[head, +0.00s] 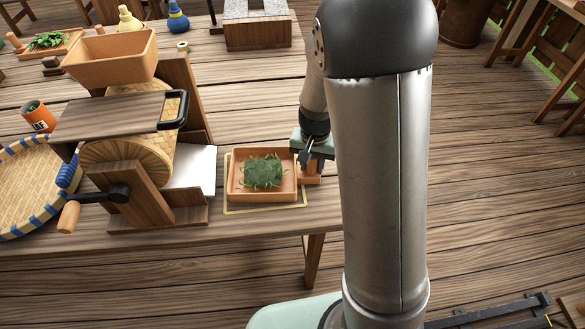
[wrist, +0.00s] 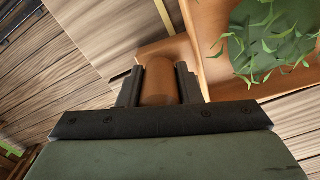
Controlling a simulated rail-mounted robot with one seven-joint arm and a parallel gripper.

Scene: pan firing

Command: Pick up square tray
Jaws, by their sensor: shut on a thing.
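The square tray (head: 262,196) is orange-brown with raised walls and holds a pile of green leaves (head: 262,171). It sits at the table's right end, inside a yellow outline. Its handle (wrist: 159,83) is a rounded brown grip on the tray's right side in the head view. My gripper (wrist: 159,88) is shut on this handle, with one dark finger on each side. In the head view my gripper (head: 308,158) is at the tray's right edge, partly hidden by my arm. The tray's wall (wrist: 201,50) and leaves (wrist: 268,38) also show in the wrist view.
A wooden roller machine with a crank (head: 94,205) stands close to the tray's left. A woven basket (head: 28,190), an orange can (head: 38,116) and a terracotta bin (head: 112,55) are further left. The table (head: 245,109) behind the tray is clear.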

